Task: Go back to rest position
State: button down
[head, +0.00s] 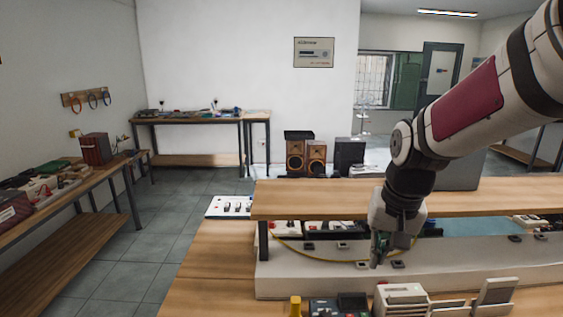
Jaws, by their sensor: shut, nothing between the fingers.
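My gripper (379,250) hangs from my arm at the right of the head view, pointing down. It is shut and holds nothing. It is in front of the raised wooden shelf (330,197) of the workbench and close to the pale ledge (325,283) below it. I cannot tell if the fingertips touch the ledge. A yellow cable (318,257) runs along the ledge behind the gripper.
Several small devices, among them a white box (402,297) and a yellow object (295,306), stand on the bench front. Speakers (296,157) stand on the floor behind. Side tables (75,198) line the left wall. The tiled floor (160,230) at left centre is clear.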

jog(key=s+r+n+t, duration=0.1)
jog(key=s+r, duration=0.3)
jog(key=s, duration=0.5)
jog(key=s+r+n+t, duration=0.2)
jog(key=s+r, duration=0.2)
jog(key=s, duration=0.6)
jog(key=shift+d, duration=0.2)
dwell(0.3)
